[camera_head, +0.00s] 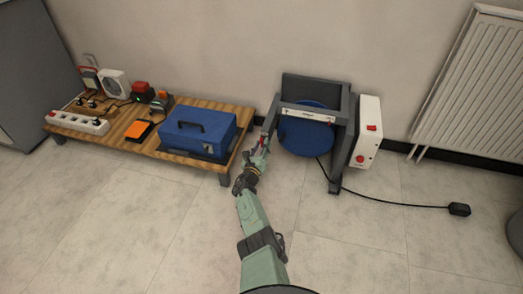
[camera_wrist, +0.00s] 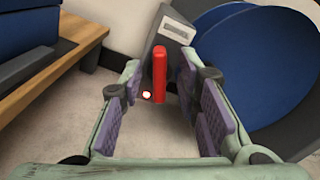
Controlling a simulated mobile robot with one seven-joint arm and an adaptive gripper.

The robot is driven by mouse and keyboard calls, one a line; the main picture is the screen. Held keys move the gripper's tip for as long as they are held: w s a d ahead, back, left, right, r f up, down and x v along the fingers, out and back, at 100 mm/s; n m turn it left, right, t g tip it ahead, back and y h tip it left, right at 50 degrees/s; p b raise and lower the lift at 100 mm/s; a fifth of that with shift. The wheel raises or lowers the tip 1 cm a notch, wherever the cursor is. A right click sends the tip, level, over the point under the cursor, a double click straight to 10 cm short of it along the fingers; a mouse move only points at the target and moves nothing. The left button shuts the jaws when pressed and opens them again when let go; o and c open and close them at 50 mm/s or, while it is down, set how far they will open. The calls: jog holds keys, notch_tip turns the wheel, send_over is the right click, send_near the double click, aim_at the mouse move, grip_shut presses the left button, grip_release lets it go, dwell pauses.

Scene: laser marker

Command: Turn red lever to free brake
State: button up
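The red lever (camera_wrist: 159,74) stands upright in the wrist view, on the side of the grey machine frame (camera_wrist: 168,38). My gripper (camera_wrist: 168,95) is open, with one purple-padded finger on each side of the lever and visible gaps to it. I cannot tell how deep the lever sits between the fingers. In the head view my gripper (camera_head: 262,150) is at the left side of the laser marker (camera_head: 345,112), and the lever is mostly hidden there. The machine's blue disc (camera_head: 305,130) also shows at the right of the wrist view (camera_wrist: 270,75).
A low wooden table (camera_head: 206,169) with a blue toolbox (camera_head: 215,143) stands close to the left of my gripper. A white control box (camera_head: 367,135) with red buttons is on the machine's right. A black cable with a plug (camera_head: 459,209) lies on the floor.

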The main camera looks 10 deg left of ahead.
jog(key=shift+w, duration=0.1)
jog(key=shift+c, duration=0.4)
grip_shut()
jog(key=n+p, duration=0.1)
jog(key=n, duration=1.2)
jog(key=shift+a+f, duration=0.1)
jog(key=shift+f, duration=0.05)
dwell(0.3)
dwell(0.4)
